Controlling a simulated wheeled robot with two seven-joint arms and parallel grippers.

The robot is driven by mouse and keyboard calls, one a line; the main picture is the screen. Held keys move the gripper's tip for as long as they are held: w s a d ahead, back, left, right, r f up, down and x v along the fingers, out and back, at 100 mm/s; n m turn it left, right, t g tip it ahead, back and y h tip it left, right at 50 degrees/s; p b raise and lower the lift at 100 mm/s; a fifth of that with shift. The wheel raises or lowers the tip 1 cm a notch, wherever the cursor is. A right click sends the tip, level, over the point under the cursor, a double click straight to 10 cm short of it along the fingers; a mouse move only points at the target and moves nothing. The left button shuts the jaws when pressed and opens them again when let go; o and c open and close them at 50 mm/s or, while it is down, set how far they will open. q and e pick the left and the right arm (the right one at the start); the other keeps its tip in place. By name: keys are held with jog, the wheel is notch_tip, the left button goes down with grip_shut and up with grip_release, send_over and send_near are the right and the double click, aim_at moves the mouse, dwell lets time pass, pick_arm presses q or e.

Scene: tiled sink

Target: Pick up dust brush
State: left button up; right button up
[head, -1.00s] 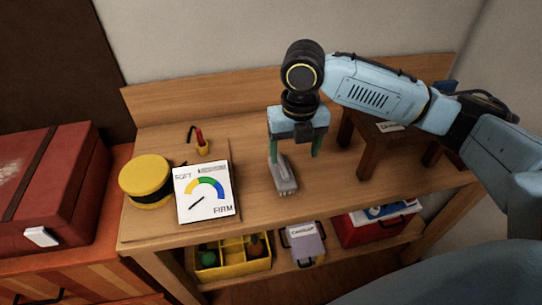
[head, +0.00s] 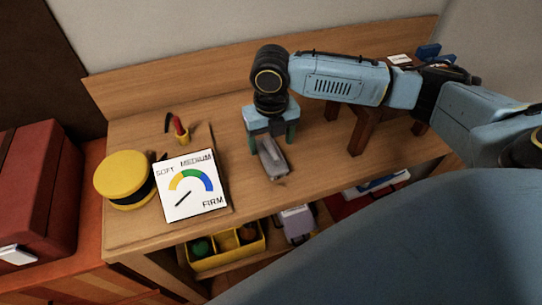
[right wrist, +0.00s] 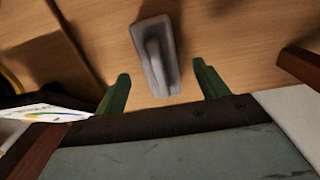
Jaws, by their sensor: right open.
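The dust brush, a grey block-like piece with a raised handle, lies on the wooden table. In the head view the dust brush (head: 271,160) is just below and in front of my right gripper (head: 271,142). In the right wrist view the dust brush (right wrist: 156,58) lies ahead of and between the two green fingers of my right gripper (right wrist: 162,90). The fingers are wide apart and do not touch it. My left gripper is not in view.
A dial card (head: 192,187) and a yellow-and-black round item (head: 121,178) stand to the left. A red-tipped holder (head: 181,131) is behind them. A brown wooden stool (head: 363,128) is to the right. A lower shelf holds a yellow tray (head: 229,257) and a grey case (head: 296,223).

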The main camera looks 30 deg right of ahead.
aim_at(271, 147)
notch_tip(271, 147, down, 4)
jog(key=shift+s+a+f+b, duration=0.1)
jog(key=shift+s+f+b, duration=0.1)
jog(key=shift+b, duration=0.1)
jog(key=c, duration=1.1)
notch_tip(271, 147, up, 10)
jog(key=shift+r+p, duration=0.1)
jog(key=shift+p, duration=0.65)
